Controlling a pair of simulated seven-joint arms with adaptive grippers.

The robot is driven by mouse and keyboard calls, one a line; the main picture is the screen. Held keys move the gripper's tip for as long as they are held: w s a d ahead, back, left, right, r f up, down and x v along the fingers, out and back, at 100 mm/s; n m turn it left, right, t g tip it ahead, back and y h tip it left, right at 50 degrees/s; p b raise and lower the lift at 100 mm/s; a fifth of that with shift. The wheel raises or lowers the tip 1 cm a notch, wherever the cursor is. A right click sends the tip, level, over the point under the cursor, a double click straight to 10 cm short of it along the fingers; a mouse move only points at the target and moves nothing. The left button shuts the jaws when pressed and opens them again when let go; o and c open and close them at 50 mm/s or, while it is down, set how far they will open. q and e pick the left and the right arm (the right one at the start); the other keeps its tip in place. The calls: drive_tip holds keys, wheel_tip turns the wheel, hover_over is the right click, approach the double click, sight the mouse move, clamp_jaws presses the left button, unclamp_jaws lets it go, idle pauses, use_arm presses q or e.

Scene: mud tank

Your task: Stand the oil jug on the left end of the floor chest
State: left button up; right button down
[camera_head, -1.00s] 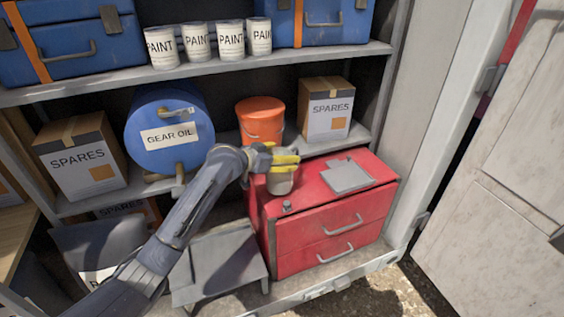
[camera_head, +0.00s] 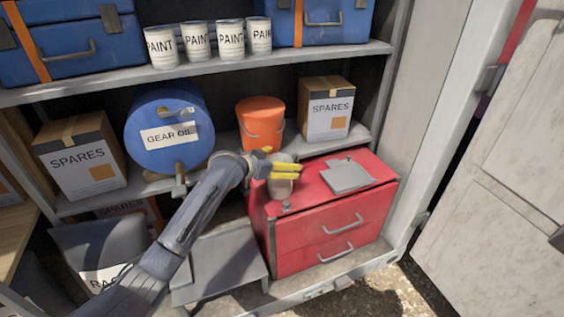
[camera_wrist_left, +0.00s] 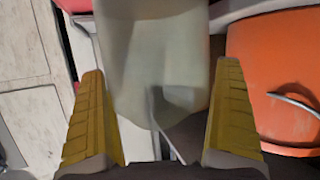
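The oil jug (camera_head: 281,188), pale grey-green, stands upright on the left end of the red floor chest (camera_head: 330,235); its upper part is partly hidden by my gripper. My left gripper (camera_head: 284,161) is at the jug, with its yellow fingers spread to either side of it. In the left wrist view the jug (camera_wrist_left: 160,65) fills the space between the fingers (camera_wrist_left: 162,90), with narrow gaps beside them, so the gripper looks open. My right gripper is not in view.
A grey flat item (camera_head: 347,176) lies on the chest top, right of the jug. An orange bucket (camera_head: 261,122), a blue gear oil drum (camera_head: 170,108) and spares boxes (camera_head: 325,112) stand on the shelf behind. A grey step (camera_head: 217,268) is left of the chest.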

use_arm(q)
drive_tip(key=shift+r, duration=0.1)
drive_tip(key=shift+a+r, duration=0.1)
drive_tip(key=shift+a, duration=0.05)
drive_tip(key=v, duration=1.1)
drive_tip(key=shift+s+r, duration=0.2)
drive_tip(key=shift+s, duration=0.15)
drive_tip(key=shift+a, duration=0.1)
